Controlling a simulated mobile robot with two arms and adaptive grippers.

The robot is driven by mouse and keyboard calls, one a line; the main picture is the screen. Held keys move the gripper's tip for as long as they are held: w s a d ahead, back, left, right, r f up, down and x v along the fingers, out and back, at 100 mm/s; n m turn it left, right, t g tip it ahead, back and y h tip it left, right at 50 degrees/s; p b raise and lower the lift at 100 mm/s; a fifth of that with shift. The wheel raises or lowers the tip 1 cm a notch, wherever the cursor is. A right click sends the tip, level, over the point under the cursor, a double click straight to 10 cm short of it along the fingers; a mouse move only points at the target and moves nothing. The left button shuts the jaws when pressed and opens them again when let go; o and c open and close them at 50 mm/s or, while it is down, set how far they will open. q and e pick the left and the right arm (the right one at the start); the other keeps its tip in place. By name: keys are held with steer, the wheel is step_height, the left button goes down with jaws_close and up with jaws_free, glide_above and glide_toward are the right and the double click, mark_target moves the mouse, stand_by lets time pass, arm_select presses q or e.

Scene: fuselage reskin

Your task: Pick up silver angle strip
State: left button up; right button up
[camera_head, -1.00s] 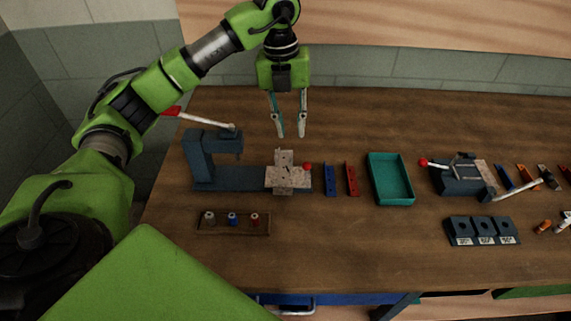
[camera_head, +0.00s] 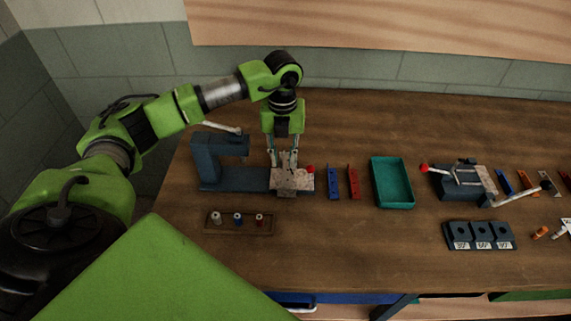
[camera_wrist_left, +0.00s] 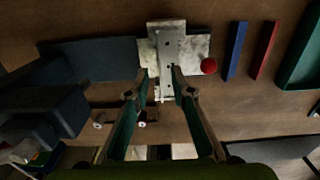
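The silver angle strip (camera_wrist_left: 171,49) is a pale metal piece with small holes, lying across a light mottled plate (camera_wrist_left: 198,47) on the dark blue press tool. In the head view the strip (camera_head: 288,182) is partly hidden by my fingers. My left gripper (camera_head: 284,164) points down over it. In the wrist view its two fingertips (camera_wrist_left: 161,73) stand apart on either side of the strip, with a narrow gap visible. I cannot tell whether either fingertip touches it. My right gripper is not in view.
The press tool (camera_head: 232,178) stands left of the strip, with a red ball (camera_head: 310,170) beside the plate. Blue (camera_head: 333,184) and red (camera_head: 353,183) strips and a teal tray (camera_head: 407,204) lie to the right. A small spool rack (camera_head: 248,230) sits in front.

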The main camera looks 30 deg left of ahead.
arm_select(q)
steer(key=shift+f, duration=0.95)
jaws_close()
steer(key=shift+r, duration=0.1)
